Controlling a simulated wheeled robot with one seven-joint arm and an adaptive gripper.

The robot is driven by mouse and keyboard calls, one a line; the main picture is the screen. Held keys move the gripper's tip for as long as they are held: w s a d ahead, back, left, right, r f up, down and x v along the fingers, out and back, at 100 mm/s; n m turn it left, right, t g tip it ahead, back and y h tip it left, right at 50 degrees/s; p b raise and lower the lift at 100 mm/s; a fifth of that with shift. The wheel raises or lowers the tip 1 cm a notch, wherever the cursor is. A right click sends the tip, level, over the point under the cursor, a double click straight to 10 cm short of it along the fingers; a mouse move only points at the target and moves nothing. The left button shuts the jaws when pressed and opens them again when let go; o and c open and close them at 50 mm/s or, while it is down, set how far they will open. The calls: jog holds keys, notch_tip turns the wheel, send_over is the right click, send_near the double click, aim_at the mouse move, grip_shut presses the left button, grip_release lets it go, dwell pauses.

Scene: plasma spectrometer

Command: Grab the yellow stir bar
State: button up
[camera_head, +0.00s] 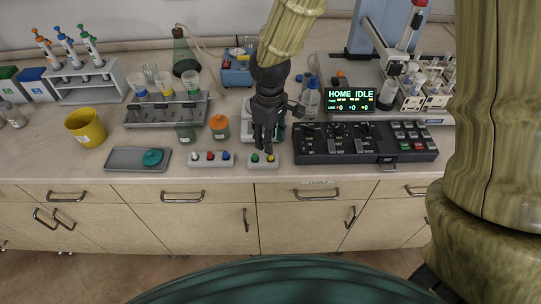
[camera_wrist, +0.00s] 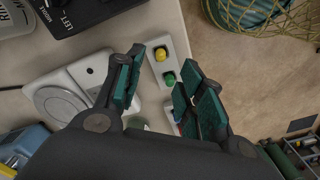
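The yellow stir bar (camera_head: 271,158) stands in a small white holder (camera_head: 263,165) near the front edge of the bench, with a green one (camera_head: 255,157) to its left. In the wrist view the yellow stir bar (camera_wrist: 160,54) shows as a round yellow top in the white holder (camera_wrist: 153,44), beside the green one (camera_wrist: 170,78). My gripper (camera_head: 265,146) points down just above and behind this holder. In the wrist view my gripper (camera_wrist: 164,62) is open and empty, with its teal finger pads to either side of the two stir bars.
A second white holder (camera_head: 211,164) with several coloured stir bars lies to the left. A black control panel (camera_head: 366,155) stands close on the right. A hot plate (camera_wrist: 65,100) is beside the holder in the wrist view. A grey tray (camera_head: 123,159) and yellow cup (camera_head: 86,127) are farther left.

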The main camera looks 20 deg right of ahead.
aim_at(271, 158)
jog(key=shift+s+f, duration=0.1)
jog(key=shift+s, duration=0.1)
jog(key=shift+f, duration=0.25)
notch_tip(271, 158, down, 2)
jog(key=shift+w+d+f+p, duration=0.1)
jog(key=shift+f+p, duration=0.15)
jog(key=shift+p, duration=0.5)
jog(key=shift+f, duration=1.1)
jog(key=shift+c, duration=0.5)
grip_shut()
